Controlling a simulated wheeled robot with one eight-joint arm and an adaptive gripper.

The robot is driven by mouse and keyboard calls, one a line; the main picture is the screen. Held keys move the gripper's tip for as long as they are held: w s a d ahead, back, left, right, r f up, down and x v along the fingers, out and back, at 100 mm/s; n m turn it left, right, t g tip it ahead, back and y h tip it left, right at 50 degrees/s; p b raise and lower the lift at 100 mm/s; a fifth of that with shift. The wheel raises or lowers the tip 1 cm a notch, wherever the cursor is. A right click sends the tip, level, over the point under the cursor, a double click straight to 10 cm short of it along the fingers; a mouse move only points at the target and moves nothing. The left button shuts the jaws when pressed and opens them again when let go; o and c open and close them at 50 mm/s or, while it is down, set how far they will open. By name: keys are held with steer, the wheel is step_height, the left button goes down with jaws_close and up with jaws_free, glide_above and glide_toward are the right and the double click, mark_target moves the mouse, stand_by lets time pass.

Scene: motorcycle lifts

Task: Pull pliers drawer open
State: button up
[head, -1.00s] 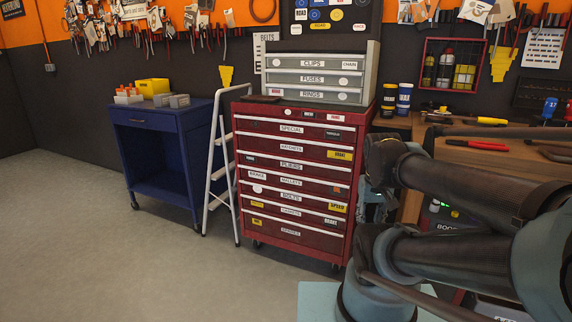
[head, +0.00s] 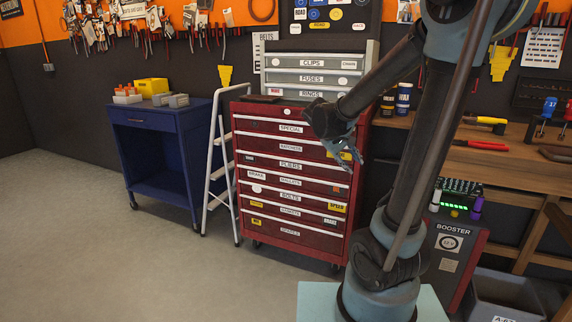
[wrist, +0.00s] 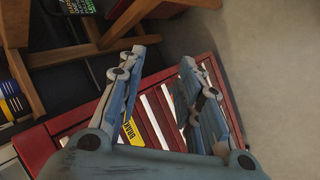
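The red tool cabinet (head: 350,215) stands in the middle of the head view with several labelled drawers, all looking shut. The drawer marked PLIERS (head: 290,164) is third from the top, with a pale strip along its top edge. My gripper (head: 345,150) is in front of the cabinet's upper right part, near a yellow label, and covers the right ends of some upper drawers. In the wrist view my gripper (wrist: 163,62) is open and empty. The red cabinet (wrist: 75,118) with pale drawer strips shows behind and between the fingers; I cannot tell the gap or touch.
A grey drawer unit (head: 310,77) sits on the cabinet. A white stepladder (head: 215,160) and a blue cart (head: 160,150) stand to its left. A wooden workbench (head: 480,155) and a BOOSTER box (head: 452,260) are at right. The floor (head: 120,260) in front is clear.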

steer(key=w+a+n+t+h, duration=0.2)
steer(key=w+a, duration=0.7)
steer(key=w, duration=0.1)
steer(key=n+t+h, duration=0.2)
steer(key=t+h, duration=0.2)
steer(key=t, duration=0.4)
glide_toward(288, 160)
steer(key=x, duration=0.9)
steer(key=shift+a, duration=0.1)
jaws_close()
